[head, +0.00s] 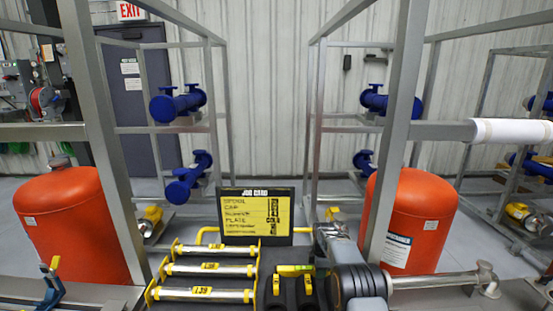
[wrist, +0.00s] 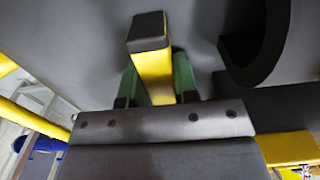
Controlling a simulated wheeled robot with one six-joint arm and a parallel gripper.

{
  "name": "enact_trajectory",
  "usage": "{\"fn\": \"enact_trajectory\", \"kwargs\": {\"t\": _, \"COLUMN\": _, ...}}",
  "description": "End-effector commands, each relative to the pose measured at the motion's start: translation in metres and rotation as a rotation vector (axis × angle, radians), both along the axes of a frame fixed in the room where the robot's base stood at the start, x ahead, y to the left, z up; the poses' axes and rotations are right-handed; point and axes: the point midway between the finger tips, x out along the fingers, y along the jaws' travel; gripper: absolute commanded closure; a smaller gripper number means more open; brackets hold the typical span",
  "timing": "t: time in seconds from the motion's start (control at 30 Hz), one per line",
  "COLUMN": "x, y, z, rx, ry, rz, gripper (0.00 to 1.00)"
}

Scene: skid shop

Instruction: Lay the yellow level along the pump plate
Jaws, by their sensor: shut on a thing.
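The yellow level (wrist: 153,72) has a dark end cap and stands between the green-padded fingers of my gripper (wrist: 157,82) in the wrist view. My gripper is shut on it. I cannot pick out the pump plate for certain in either view.
Several silver spools with yellow ends (head: 205,269) lie left of the tray. A job card (head: 254,216) stands behind it. Orange tanks (head: 75,225) and (head: 412,222) flank the frames. A round dark opening (wrist: 256,45) lies right of the level in the wrist view.

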Motion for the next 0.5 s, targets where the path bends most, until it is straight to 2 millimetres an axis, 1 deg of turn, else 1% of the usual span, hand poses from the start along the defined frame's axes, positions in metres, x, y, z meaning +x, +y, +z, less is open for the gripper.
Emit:
{"fn": "enact_trajectory", "kwargs": {"t": 0.03, "x": 0.0000, "y": 0.0000, "z": 0.0000, "rx": 0.000, "ry": 0.000, "rz": 0.000, "gripper": 0.81}}
{"fn": "enact_trajectory", "kwargs": {"t": 0.17, "x": 0.0000, "y": 0.0000, "z": 0.0001, "rx": 0.000, "ry": 0.000, "rz": 0.000, "gripper": 0.93}}
{"fn": "enact_trajectory", "kwargs": {"t": 0.37, "x": 0.0004, "y": 0.0000, "z": 0.0028, "rx": 0.000, "ry": -0.002, "rz": 0.000, "gripper": 0.93}}
{"fn": "enact_trajectory", "kwargs": {"t": 0.5, "x": 0.0004, "y": 0.0000, "z": 0.0086, "rx": 0.000, "ry": -0.002, "rz": 0.000, "gripper": 0.93}}
